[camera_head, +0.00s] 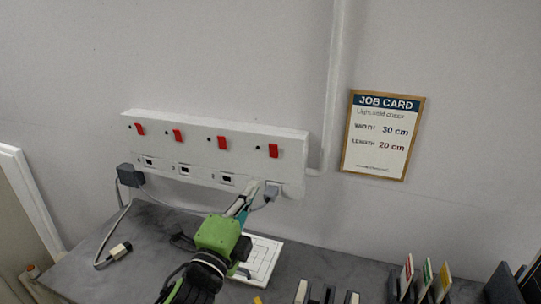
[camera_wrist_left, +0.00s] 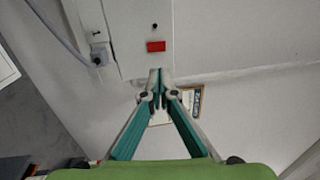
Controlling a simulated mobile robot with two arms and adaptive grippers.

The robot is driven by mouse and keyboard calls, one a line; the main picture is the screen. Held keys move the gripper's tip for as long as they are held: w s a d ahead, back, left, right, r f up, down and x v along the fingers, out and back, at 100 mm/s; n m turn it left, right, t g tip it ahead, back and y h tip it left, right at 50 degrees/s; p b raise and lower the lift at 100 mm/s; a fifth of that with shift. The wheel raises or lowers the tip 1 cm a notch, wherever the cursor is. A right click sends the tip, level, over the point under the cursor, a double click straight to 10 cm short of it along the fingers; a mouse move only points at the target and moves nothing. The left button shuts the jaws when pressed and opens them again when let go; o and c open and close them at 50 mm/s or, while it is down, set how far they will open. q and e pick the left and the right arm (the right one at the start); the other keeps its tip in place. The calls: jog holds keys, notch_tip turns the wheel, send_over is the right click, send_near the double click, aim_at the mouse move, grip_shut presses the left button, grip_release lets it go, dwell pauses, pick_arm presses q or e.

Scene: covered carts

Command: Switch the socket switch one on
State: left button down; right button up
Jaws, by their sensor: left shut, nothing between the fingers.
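A white socket strip (camera_head: 200,135) on the wall carries a row of several red switches, with sockets below them. The rightmost red switch (camera_head: 273,151) is above a socket holding a grey plug (camera_head: 271,192). My left gripper (camera_head: 246,199) is shut and empty, in front of the strip's lower right part, left of that plug. In the left wrist view, its closed fingertips (camera_wrist_left: 160,74) appear just below one red switch (camera_wrist_left: 155,46); I cannot tell whether they touch the strip. My right gripper is not in view.
A dark adapter (camera_head: 130,175) sits at the strip's left end, and a cable runs to a loose connector (camera_head: 120,250) on the grey worktop (camera_head: 150,235). A white plate (camera_head: 263,262) lies near my gripper. Upright card-like items (camera_head: 425,280) stand at right. A job card (camera_head: 382,135) hangs on the wall.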

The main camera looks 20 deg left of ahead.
pick_arm(q)
jog(key=p, duration=0.2)
send_near(274, 148)
jog(key=w, duration=0.2)
jog(key=w+p, duration=0.2)
jog(key=w, duration=0.1)
jog(key=shift+w+r, duration=0.35)
jog(key=shift+w, duration=0.05)
jog(key=shift+w+d, duration=0.1)
jog(key=shift+w, duration=0.55)
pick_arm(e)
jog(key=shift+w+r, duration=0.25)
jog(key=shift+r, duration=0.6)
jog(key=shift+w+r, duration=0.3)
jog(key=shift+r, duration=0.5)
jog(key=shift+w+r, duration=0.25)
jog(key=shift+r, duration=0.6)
pick_arm(q)
jog(key=shift+p, duration=0.3)
jog(key=shift+w+r, duration=0.2)
jog(key=shift+r, duration=0.05)
jog(key=shift+s, duration=0.1)
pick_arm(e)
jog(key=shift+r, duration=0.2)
